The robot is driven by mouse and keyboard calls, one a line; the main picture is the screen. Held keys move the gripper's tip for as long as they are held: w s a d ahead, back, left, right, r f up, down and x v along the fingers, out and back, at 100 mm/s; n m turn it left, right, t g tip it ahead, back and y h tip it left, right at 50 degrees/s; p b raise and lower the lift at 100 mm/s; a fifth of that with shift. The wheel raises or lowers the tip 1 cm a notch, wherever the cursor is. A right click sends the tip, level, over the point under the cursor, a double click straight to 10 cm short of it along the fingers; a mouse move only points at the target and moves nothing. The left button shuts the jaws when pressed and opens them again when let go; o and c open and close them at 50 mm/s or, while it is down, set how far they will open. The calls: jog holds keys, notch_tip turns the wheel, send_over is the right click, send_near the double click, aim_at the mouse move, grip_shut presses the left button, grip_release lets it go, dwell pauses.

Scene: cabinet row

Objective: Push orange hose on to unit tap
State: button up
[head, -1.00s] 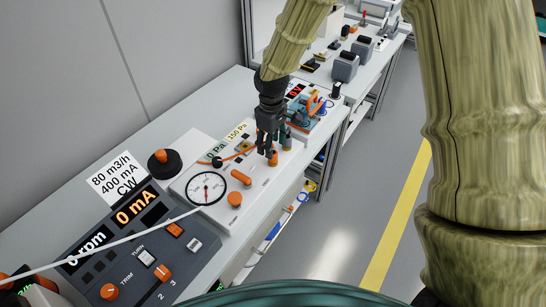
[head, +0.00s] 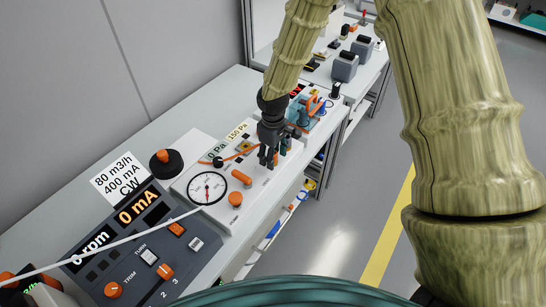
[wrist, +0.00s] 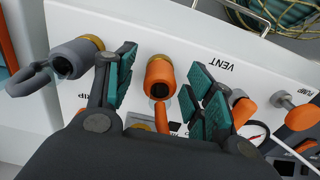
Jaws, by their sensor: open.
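In the wrist view, an orange tubular end (wrist: 160,78) with a brass collar stands at the white unit's panel (wrist: 140,28). Its dark open mouth faces me, and a thin orange piece extends below it. I cannot tell hose from tap here, nor how far anything is seated. My gripper (wrist: 163,88) is open, its teal-padded fingers on either side of this end, with visible gaps. In the head view, my gripper (head: 268,160) points down at the unit and hides that end. An orange hose (head: 243,153) curves across the unit from a black knob.
A grey fitting with a brass collar (wrist: 78,57) is close to my left finger. An orange knob (wrist: 300,116) and other orange parts are right of my right finger. A round gauge (head: 207,188) and a dark control box (head: 135,245) stand nearer on the bench.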

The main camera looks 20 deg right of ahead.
jog(key=c, duration=1)
jog(key=shift+c, duration=0.2)
jog(key=shift+r+b, duration=0.35)
jog(key=shift+r, duration=1.35)
jog(key=s+r+b, duration=0.1)
jog(key=s+b, duration=0.2)
jog(key=s, duration=1.3)
jog(key=shift+a+r+b, duration=0.15)
jog(key=shift+r+b, duration=0.15)
jog(key=shift+b, duration=0.1)
